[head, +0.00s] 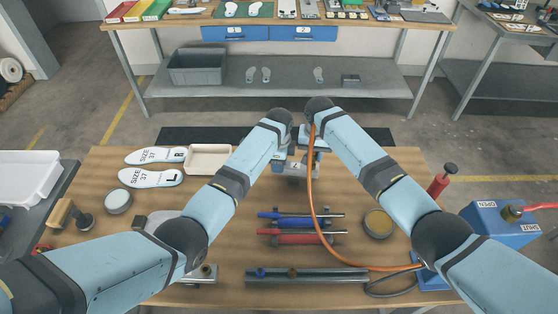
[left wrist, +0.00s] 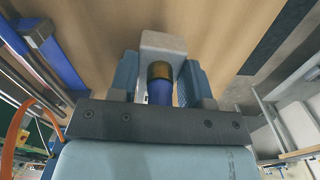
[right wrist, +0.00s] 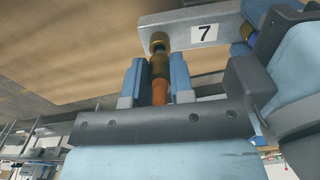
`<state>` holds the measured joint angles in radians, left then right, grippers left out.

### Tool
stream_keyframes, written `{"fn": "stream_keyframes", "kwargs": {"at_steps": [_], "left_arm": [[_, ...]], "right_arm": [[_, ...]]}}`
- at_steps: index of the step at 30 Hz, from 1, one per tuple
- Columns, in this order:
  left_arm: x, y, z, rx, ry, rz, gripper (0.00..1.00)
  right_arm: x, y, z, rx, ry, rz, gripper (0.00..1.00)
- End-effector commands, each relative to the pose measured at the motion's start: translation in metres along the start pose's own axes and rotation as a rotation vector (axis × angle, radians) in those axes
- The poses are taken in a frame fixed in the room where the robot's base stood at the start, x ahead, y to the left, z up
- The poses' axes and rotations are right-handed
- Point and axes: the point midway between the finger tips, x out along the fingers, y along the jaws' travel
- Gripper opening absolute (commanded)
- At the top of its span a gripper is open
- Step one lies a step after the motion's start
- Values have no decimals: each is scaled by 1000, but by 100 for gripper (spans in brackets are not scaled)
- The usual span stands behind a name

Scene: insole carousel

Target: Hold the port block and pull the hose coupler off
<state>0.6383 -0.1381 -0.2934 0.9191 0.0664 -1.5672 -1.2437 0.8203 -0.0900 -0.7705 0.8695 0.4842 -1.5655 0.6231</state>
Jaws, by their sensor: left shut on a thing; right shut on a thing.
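The port block (right wrist: 205,32) is a grey bar with a "7" label in the right wrist view. It also shows in the left wrist view (left wrist: 163,44) between the fingers of my left gripper (left wrist: 160,80), which is shut on it. A brass fitting (left wrist: 160,70) with a blue part sits there. My right gripper (right wrist: 158,80) is shut on the brass hose coupler (right wrist: 159,65), with the orange hose (right wrist: 159,93) running back from it. The coupler lines up with a brass port (right wrist: 158,42) on the block and appears to meet it. In the head view the arms partly hide the block (head: 294,169).
The orange hose curves across the wooden table to a blue box at right. Blue and red tools (head: 300,238), a metal rail (head: 305,275), a round tin (head: 378,223), a red-handled tool (head: 442,180), insoles (head: 152,177) and a cream tray (head: 209,160) lie around.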

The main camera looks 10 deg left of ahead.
Motion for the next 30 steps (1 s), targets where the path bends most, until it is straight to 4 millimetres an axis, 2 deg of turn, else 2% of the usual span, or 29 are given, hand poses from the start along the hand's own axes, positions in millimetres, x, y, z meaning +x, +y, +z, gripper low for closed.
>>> {"fn": "stream_keyframes", "kwargs": {"at_steps": [30], "left_arm": [[0,0,0,0,0,1,7]], "right_arm": [[-41,0,0,1,1,0,0]]}}
